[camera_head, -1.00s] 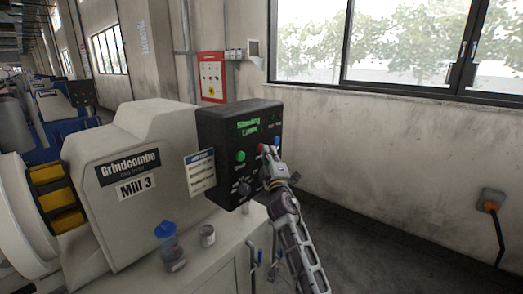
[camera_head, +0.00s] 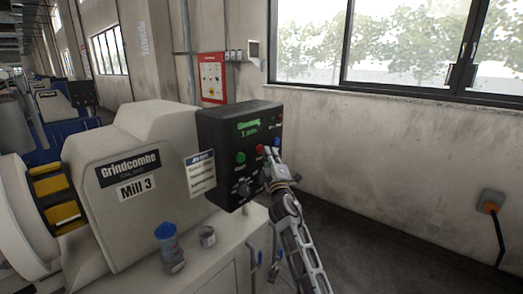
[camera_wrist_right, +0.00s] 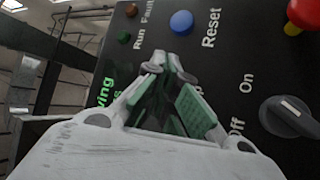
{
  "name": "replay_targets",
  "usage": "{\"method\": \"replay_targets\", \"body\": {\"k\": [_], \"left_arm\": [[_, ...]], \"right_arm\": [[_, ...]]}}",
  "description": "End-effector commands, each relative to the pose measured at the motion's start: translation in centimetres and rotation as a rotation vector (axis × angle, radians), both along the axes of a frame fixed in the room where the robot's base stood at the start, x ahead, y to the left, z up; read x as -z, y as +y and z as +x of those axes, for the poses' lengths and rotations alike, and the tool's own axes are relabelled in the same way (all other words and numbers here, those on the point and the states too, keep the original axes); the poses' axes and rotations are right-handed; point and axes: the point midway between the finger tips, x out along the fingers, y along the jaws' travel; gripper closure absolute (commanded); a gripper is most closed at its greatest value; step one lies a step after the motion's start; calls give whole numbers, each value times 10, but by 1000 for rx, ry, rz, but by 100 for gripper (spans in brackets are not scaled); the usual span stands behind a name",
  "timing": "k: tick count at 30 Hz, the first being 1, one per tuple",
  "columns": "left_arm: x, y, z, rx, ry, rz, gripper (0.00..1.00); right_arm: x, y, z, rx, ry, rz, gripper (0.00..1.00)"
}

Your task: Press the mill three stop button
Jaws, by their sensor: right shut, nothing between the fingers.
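Mill 3 (camera_head: 125,190) is a pale machine with a dark control panel (camera_head: 215,140). The panel has a green start button (camera_head: 240,158), a red stop button (camera_head: 261,149) and a blue button (camera_head: 276,142). My right gripper (camera_head: 268,153) is shut and empty, its tips at the panel just beside the red button. In the right wrist view the closed fingers (camera_wrist_right: 160,72) cover the stop button, with only the end of its label showing. The blue Reset button (camera_wrist_right: 181,22) is clear of them. I cannot tell whether the tips touch the red button. My left gripper is out of view.
The panel also carries a green-lit display (camera_head: 248,127), an on/off knob (camera_wrist_right: 287,116) and a red-and-yellow emergency stop (camera_wrist_right: 303,15). A red wall box (camera_head: 211,78) hangs behind.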

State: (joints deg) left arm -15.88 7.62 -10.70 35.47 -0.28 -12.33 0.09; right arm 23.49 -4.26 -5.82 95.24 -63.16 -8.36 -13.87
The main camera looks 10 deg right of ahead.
Motion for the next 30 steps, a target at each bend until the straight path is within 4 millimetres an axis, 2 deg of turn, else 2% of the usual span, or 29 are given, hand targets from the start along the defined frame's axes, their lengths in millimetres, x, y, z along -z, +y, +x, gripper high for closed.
{"method": "replay_targets", "body": {"k": [9, 21, 30], "left_arm": [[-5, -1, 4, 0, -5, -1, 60], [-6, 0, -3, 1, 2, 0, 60], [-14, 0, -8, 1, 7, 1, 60]], "right_arm": [[0, -6, -7, 1, 0, 0, 100], [0, -7, -8, 1, 1, 0, 100], [0, -17, -21, 2, 2, -1, 100]]}}
